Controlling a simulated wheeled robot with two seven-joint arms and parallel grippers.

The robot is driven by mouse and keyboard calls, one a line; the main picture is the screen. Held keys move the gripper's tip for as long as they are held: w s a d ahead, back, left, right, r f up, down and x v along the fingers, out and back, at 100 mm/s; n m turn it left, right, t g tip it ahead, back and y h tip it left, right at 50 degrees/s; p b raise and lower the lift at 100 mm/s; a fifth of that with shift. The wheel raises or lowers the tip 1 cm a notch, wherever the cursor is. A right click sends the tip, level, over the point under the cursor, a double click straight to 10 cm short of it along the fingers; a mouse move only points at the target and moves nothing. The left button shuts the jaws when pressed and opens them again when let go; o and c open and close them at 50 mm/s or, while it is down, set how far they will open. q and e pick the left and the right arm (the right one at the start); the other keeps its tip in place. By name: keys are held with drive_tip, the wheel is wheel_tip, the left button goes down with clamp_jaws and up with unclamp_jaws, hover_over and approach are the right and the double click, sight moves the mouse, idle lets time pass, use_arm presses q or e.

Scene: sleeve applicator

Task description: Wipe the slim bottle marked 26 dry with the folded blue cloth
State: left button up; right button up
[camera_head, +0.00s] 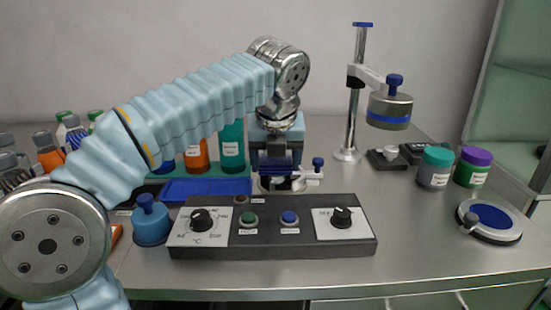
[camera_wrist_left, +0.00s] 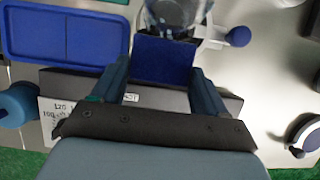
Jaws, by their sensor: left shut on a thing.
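My left gripper (camera_head: 280,174) is shut on the folded blue cloth (camera_wrist_left: 165,60), which shows between its two fingers in the left wrist view. The gripper (camera_wrist_left: 165,80) hangs behind the control box, beside a small white clamp (camera_head: 307,175) with a blue knob. A clear, round, glass-like vessel (camera_wrist_left: 178,14) is just beyond the cloth in the left wrist view, cut off by the top edge. The cloth's far edge appears against or very near it; contact cannot be told. No number 26 is readable, so I cannot confirm that this is the slim bottle. My right gripper is out of view.
The dark control box (camera_head: 275,243) stands in front of the gripper. A blue tray (camera_head: 206,190) and coloured bottles (camera_head: 232,147) are to its left. A stand (camera_head: 361,90), two lidded jars (camera_head: 435,168) and a round blue-topped device (camera_head: 490,222) are at right.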

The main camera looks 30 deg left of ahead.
use_arm(q)
drive_tip(key=shift+r+p, duration=1.3)
drive_tip(key=shift+p, duration=0.1)
drive_tip(key=shift+r+p, duration=0.45)
drive_tip(key=shift+r, duration=0.65)
drive_tip(key=shift+f, duration=0.15)
drive_tip(key=shift+f+b, duration=1.6)
drive_tip(key=shift+f, duration=0.7)
